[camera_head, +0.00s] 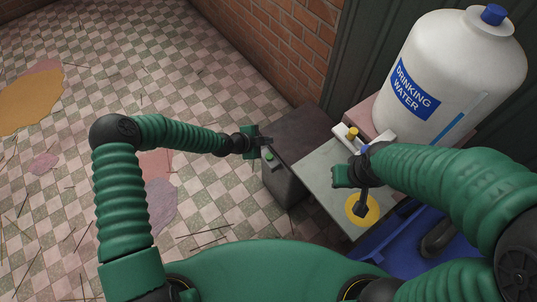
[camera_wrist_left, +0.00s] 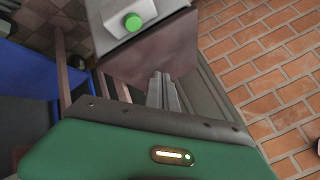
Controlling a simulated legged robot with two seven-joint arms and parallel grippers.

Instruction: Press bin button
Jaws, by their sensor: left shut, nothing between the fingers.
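The bin (camera_head: 279,181) is a grey box standing on the floor at the centre of the head view. Its round green button (camera_head: 269,156) is on the top near the left edge. The button also shows in the left wrist view (camera_wrist_left: 133,22), on a light grey plate. My left gripper (camera_head: 265,142) is close to the button, just behind it in the head view. In the left wrist view its fingers (camera_wrist_left: 162,85) are together and empty, below the button and apart from it. My right gripper (camera_head: 361,200) hangs over a yellow disc; its fingers are too unclear to judge.
A table (camera_head: 318,178) with the yellow disc (camera_head: 372,212) stands right of the bin. A large white drinking-water bottle (camera_head: 440,70) stands behind it. A brick wall (camera_head: 290,45) is behind. A blue container (camera_head: 385,243) is at lower right. Checkered floor lies open to the left.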

